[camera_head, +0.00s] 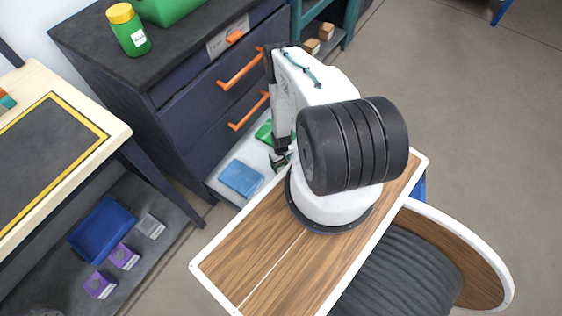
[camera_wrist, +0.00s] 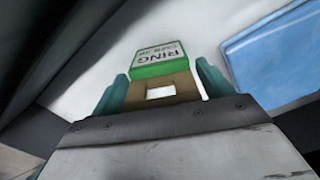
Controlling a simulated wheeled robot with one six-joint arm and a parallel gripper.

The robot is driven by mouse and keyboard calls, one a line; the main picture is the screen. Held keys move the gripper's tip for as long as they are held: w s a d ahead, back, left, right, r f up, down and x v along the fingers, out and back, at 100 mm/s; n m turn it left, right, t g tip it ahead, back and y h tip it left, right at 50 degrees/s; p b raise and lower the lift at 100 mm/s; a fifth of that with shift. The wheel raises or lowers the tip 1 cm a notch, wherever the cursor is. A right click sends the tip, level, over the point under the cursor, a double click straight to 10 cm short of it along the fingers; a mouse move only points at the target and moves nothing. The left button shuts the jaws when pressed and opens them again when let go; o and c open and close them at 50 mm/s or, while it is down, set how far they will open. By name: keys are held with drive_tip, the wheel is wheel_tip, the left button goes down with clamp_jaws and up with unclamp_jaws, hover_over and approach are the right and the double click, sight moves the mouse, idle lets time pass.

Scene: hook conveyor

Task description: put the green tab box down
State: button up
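The green tab box (camera_wrist: 161,58) shows in the wrist view, with a white, upside-down label reading RING on its green body. Its brown tab (camera_wrist: 183,88) with a square hole lies between the teal fingers of my gripper (camera_wrist: 162,90), which look closed on the tab's two sides. The box is over a white surface; I cannot tell whether it touches it. In the head view my gripper (camera_head: 280,160) reaches low beside the dark cabinet, partly hidden by my arm. A green patch (camera_head: 264,131) shows just beyond it; I cannot tell if this is the same box.
A blue flat thing (camera_head: 240,178) lies on the white surface (camera_head: 222,170) at the cabinet's foot; it fills the right of the wrist view (camera_wrist: 270,58). The dark cabinet (camera_head: 185,110) with orange handles stands close by. A wooden table (camera_head: 112,125) is at left.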

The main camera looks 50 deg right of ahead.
drive_tip(key=shift+o, duration=0.2)
drive_tip(key=shift+r, duration=0.1)
wheel_tip(320, 180, up, 12)
drive_tip(key=shift+r, duration=0.1)
idle(0.4)
